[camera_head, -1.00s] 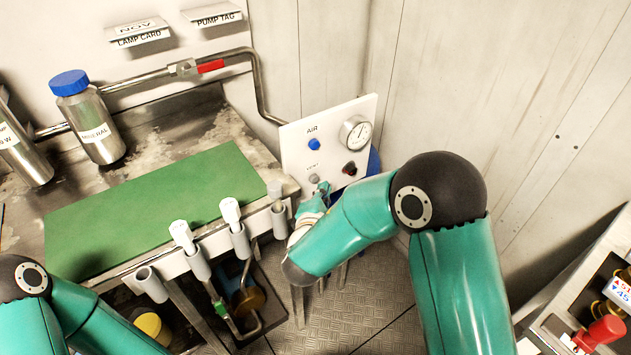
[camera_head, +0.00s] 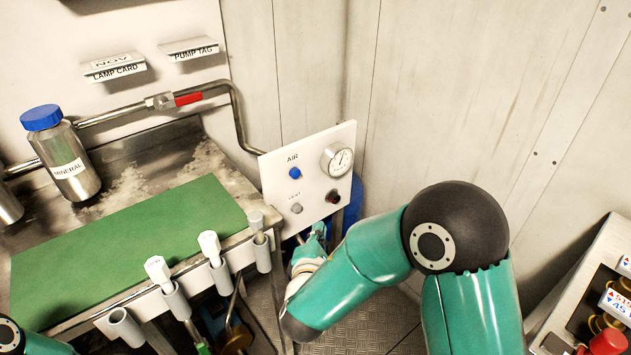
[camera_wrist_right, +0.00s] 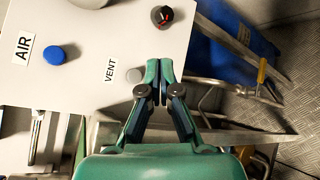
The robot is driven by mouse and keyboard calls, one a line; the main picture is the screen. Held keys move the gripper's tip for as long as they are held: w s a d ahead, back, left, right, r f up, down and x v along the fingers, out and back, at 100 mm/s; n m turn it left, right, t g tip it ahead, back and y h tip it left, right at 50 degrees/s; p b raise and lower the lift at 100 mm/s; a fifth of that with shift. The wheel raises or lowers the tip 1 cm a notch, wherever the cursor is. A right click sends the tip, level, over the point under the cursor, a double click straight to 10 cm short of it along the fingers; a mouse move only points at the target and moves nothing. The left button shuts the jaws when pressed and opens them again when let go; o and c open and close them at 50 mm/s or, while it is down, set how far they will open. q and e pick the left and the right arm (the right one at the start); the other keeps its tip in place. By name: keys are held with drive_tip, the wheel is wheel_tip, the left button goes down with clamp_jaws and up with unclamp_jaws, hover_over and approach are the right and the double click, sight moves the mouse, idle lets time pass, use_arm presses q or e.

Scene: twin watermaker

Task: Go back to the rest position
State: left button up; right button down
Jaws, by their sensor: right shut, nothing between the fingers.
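My right gripper (camera_wrist_right: 159,82) is shut and empty in the right wrist view. Its fingertips are by the lower edge of the white air panel (camera_wrist_right: 90,20), near the grey vent button (camera_wrist_right: 134,75); I cannot tell whether they touch the panel. In the head view my right gripper (camera_head: 318,230) shows small, below the panel (camera_head: 270,190) and partly hidden by my own wrist. The panel carries a blue air button (camera_head: 295,173), a gauge (camera_head: 337,161) and a dark red-marked knob (camera_head: 333,197). Only part of my left arm shows at the lower left; its gripper is out of view.
A steel bench with a green mat (camera_head: 130,230) is at left, with several tube holders (camera_head: 175,300) along its front. A mineral bottle (camera_head: 70,165) stands behind the mat. A blue container (camera_wrist_right: 230,45) is behind the panel. A console (camera_head: 590,275) is at far right.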

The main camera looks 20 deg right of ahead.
drive_tip(key=s+d+f+m+g+p, duration=0.1)
drive_tip(key=s+d+f+g, duration=0.25)
drive_tip(key=s+f, duration=0.2)
drive_tip(key=s+d+f+m+g+p, duration=0.2)
drive_tip(key=s+f+g, duration=0.3)
drive_tip(key=f, duration=0.2)
drive_tip(key=s+a+f+m+g+y+p, duration=0.1)
drive_tip(key=s+a+f+m+g+y, duration=0.2)
drive_tip(key=s, duration=0.5)
drive_tip(key=s+a+f+m+g+y+p, duration=0.1)
drive_tip(key=s+f+m+g+p, duration=0.15)
drive_tip(key=s+g, duration=0.35)
drive_tip(key=s+a+m+y, duration=0.4)
drive_tip(key=s+a+y, duration=0.1)
drive_tip(key=a, duration=0.1)
drive_tip(key=w+m+t+p, duration=0.1)
drive_tip(key=m, duration=0.2)
drive_tip(key=w+f+m+t+p, duration=0.1)
drive_tip(key=w+m, duration=0.1)
drive_tip(key=m, duration=0.1)
drive_tip(key=w+m+t+y+p, duration=0.1)
drive_tip(key=m+t, duration=0.1)
drive_tip(key=m, duration=0.1)
drive_tip(key=shift+w+d+f, duration=0.2)
drive_tip(key=shift+w+f, duration=0.05)
drive_tip(key=shift+w, duration=0.15)
